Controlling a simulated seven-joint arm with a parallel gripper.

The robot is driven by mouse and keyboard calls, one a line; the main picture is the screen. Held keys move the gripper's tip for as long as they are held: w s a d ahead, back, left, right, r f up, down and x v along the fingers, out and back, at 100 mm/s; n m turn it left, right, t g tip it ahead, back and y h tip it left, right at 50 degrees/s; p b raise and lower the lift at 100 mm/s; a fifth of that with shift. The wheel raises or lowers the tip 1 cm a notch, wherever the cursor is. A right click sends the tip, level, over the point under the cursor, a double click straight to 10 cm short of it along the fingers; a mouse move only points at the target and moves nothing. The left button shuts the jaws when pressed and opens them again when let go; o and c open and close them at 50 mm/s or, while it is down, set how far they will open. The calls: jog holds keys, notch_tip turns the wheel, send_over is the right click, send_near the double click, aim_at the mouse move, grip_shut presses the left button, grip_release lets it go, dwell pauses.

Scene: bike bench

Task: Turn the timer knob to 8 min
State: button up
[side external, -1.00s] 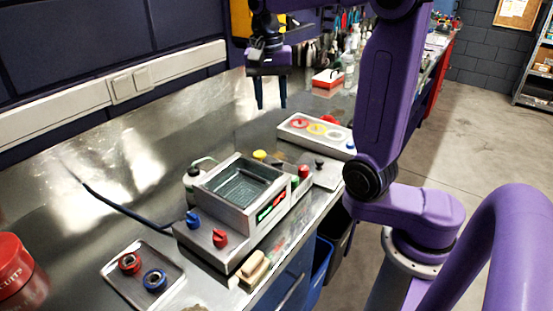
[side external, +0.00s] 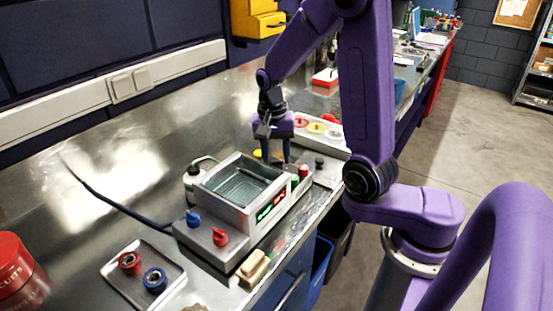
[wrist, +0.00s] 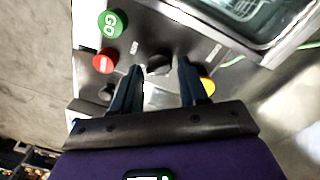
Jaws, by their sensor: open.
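The metal bath unit (side external: 242,190) stands on the steel bench, with a panel of controls at its right end. In the wrist view a black knob (wrist: 158,63) sits between the fingers of my gripper (wrist: 160,68), which are open with a gap on both sides. A second, smaller black knob (wrist: 106,92) is left of the fingers; it also shows in the side view (side external: 319,162). No scale or pointer is readable on either knob. In the side view my gripper (side external: 277,160) is low behind the panel, and the knob between its fingers is hidden.
A green GO button (wrist: 110,24) and a red button (wrist: 105,61) are left of the fingers. A yellow button (wrist: 207,86) is close beside the right finger. Blue (side external: 193,218) and red (side external: 220,237) knobs stand at the unit's near end. A tray (side external: 318,132) lies behind.

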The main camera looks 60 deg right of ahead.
jog(key=shift+s+f, duration=0.1)
jog(key=shift+f, duration=0.8)
jog(key=c, duration=0.7)
jog(key=shift+n, duration=0.9)
jog(key=o, duration=0.7)
